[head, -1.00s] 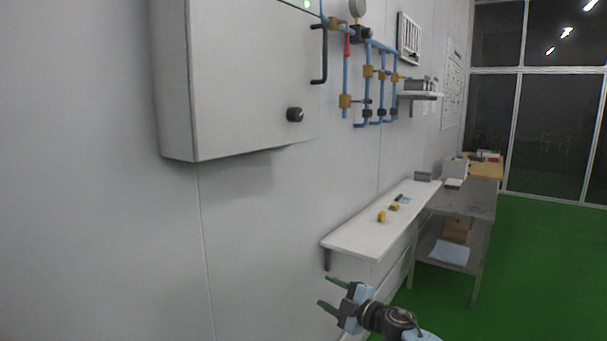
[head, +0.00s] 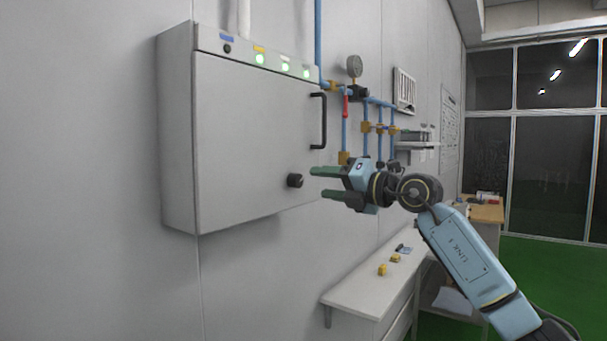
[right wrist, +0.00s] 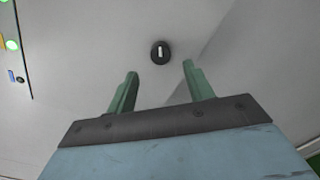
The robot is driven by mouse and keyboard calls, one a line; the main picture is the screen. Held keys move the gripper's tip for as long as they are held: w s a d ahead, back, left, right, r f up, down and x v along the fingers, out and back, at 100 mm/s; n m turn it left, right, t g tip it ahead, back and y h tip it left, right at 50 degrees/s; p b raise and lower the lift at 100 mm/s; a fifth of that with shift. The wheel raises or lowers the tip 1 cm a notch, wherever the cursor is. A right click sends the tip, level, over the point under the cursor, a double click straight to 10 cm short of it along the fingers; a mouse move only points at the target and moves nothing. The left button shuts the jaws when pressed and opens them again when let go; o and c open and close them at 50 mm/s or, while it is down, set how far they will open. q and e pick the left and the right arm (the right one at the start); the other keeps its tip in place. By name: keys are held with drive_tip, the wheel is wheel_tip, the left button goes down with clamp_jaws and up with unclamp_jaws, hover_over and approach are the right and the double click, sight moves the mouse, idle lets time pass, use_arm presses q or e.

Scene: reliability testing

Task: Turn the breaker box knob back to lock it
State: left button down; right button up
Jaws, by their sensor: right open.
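The breaker box (head: 245,135) is a light grey wall cabinet in the left half of the head view, its door closed. Its black knob (head: 295,180) sits at the door's lower right, below the black handle (head: 319,120). In the right wrist view the round knob (right wrist: 160,52) shows a white mark that looks lengthwise in the picture. My right gripper (head: 318,183) is open and empty. Its green fingers point at the knob from the right, apart from it. In the right wrist view the knob lies beyond and between the fingertips (right wrist: 160,70). My left gripper is not in view.
Green lights (head: 284,67) glow along the box's top strip. Blue pipes with valves and a gauge (head: 354,66) are on the wall behind my right gripper. A white shelf (head: 350,295) with small yellow items is below. Open space lies in front of the box.

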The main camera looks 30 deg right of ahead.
sight(300, 181)
drive_tip(key=p+x, duration=0.1)
drive_tip(key=x, duration=0.5)
drive_tip(key=shift+w+a+p, duration=0.15)
drive_tip(key=shift+w+p, duration=0.1)
drive_tip(key=shift+p, duration=0.1)
drive_tip(key=c, duration=1)
